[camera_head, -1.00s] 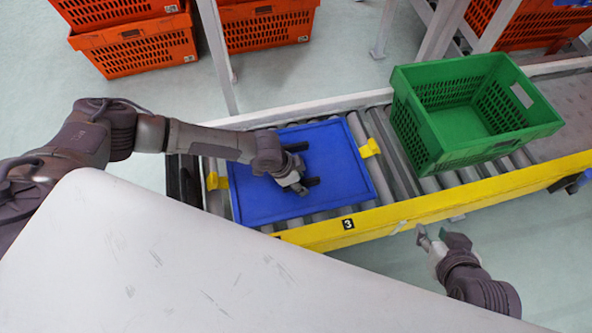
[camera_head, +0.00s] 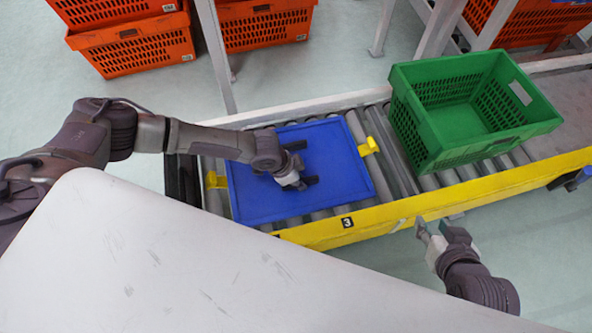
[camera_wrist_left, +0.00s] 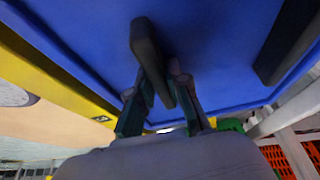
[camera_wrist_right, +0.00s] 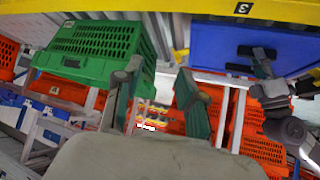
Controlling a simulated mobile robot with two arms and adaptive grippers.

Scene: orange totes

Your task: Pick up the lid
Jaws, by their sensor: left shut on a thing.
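The lid (camera_head: 340,165) is a flat blue panel with a raised rim and two dark bar handles. It lies over the roller conveyor; I cannot tell whether it is lifted. It fills the top of the left wrist view (camera_wrist_left: 85,45) and shows at the upper right of the right wrist view (camera_wrist_right: 215,45). My left gripper (camera_head: 303,184) is over the lid's middle, shut on the nearer dark handle (camera_wrist_left: 148,45). The other handle (camera_wrist_left: 290,40) is free.
A green crate (camera_head: 440,150) stands on the conveyor right of the lid. Yellow tabs (camera_head: 368,147) sit at the lid's left and right sides. The conveyor has a yellow front rail (camera_head: 390,217). Orange totes (camera_head: 135,50) stand behind. Bare rollers separate lid and crate.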

